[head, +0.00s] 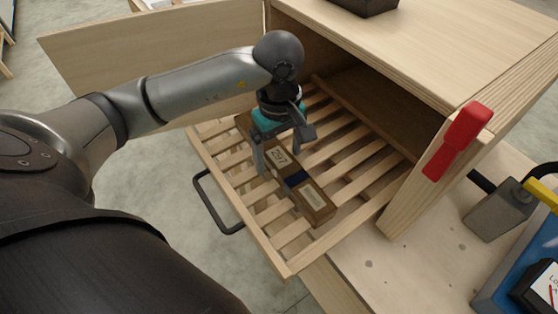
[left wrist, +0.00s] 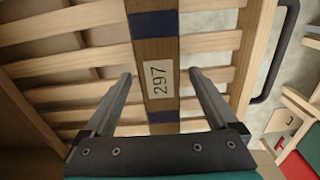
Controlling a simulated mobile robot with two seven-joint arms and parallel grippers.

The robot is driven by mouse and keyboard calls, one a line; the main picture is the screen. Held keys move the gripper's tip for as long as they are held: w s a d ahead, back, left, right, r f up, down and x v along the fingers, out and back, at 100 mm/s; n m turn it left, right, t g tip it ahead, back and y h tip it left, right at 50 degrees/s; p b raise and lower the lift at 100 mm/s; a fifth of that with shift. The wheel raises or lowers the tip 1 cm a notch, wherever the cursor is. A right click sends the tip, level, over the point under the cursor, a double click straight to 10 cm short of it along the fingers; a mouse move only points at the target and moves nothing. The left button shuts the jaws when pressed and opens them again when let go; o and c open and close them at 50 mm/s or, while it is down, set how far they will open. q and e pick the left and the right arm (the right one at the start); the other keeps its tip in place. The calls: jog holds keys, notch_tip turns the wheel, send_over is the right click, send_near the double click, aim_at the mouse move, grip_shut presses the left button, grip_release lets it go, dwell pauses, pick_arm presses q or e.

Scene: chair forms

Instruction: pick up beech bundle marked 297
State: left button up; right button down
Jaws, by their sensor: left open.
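The beech bundle marked 297 (head: 309,196) is a long brown wooden piece with dark blue bands and pale labels. It lies on the slatted pull-out rack (head: 289,267) in front of the wooden cabinet. In the left wrist view the bundle (left wrist: 157,92) runs lengthwise between the two fingers, with its 297 label facing the camera. My left gripper (head: 281,165) is open and stands over the bundle, one finger on each side. In the left wrist view gaps show between the bundle and both fingers of the gripper (left wrist: 162,78). My right gripper is not in view.
The cabinet (head: 430,40) stands open behind the rack, its door (head: 150,65) swung out to the left. A dark handle (head: 214,205) is on the rack's front. A red clamp handle (head: 458,138) is on the cabinet's right edge. A blue tray (head: 520,268) sits at lower right.

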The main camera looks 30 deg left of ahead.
pick_arm(q)
jog(key=shift+f, duration=0.55)
grip_shut()
dwell(0.4)
jog(key=shift+r, duration=0.1)
